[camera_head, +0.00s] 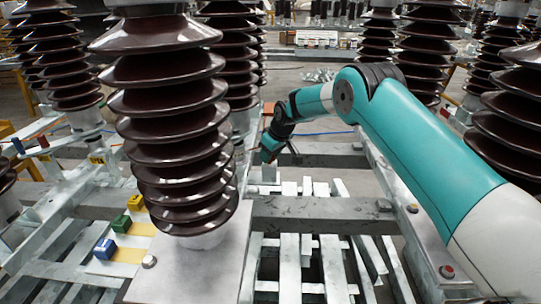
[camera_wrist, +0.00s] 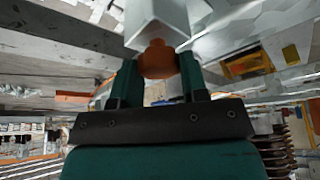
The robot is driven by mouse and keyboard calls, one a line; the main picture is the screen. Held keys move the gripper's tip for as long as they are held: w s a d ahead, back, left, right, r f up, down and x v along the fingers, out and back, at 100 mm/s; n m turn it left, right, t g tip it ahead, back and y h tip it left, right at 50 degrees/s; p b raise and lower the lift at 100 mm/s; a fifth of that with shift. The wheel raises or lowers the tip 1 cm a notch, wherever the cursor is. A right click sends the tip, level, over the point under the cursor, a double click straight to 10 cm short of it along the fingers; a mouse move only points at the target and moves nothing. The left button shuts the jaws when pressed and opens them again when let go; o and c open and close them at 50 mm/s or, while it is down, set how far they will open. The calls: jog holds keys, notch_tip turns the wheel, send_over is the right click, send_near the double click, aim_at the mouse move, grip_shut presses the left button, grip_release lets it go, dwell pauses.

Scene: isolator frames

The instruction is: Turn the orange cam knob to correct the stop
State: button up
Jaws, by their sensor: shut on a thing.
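The orange cam knob (camera_wrist: 157,58) is in the upper middle of the wrist view, just below a pale square block (camera_wrist: 157,22). My gripper (camera_wrist: 159,72) has its two dark green fingers on either side of the knob and is shut on it. In the head view my gripper (camera_head: 268,152) is small, beside the large brown insulator near the middle, and the knob cannot be made out there. The stop cannot be made out in either view, and the knob's turn angle cannot be read.
A large brown ribbed insulator (camera_head: 175,120) stands on a grey plate left of my gripper. Other insulators (camera_head: 505,120) stand at the right and back. Grey steel beams (camera_head: 310,213) cross below. Blue, green and yellow blocks (camera_head: 121,223) sit at the left.

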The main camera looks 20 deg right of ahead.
jog(key=shift+m, duration=0.4)
jog(key=o, duration=0.9)
jog(key=shift+r, duration=0.1)
jog(key=b+v, duration=0.1)
jog(key=v, duration=1.6)
jog(key=shift+r, duration=0.15)
jog(key=shift+a, duration=0.1)
